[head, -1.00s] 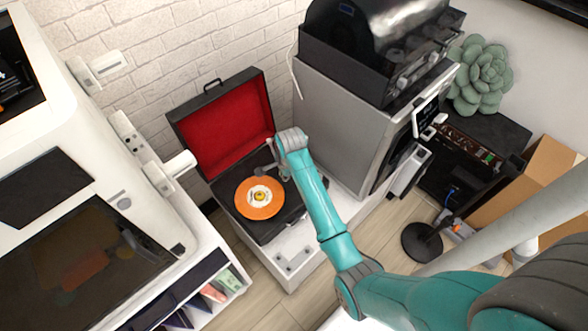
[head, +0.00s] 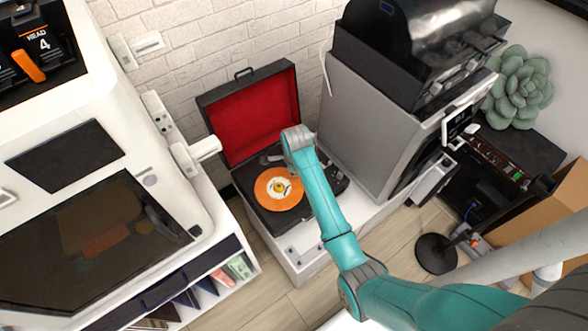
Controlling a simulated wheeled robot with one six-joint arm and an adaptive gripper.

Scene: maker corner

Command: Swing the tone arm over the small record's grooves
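My gripper (head: 279,160) is mostly hidden by the wrist. A small grey part shows left of the wrist, near the record's back edge. I cannot tell whether it is the tone arm or a finger. Whether the gripper is open or touching anything is not visible.
The player stands on a white cabinet (head: 305,245) against a white brick wall. A tall grey unit (head: 365,125) with a black machine on top stands close on the right. A white machine (head: 100,150) stands on the left. The player's lid (head: 252,115) rises behind the deck.

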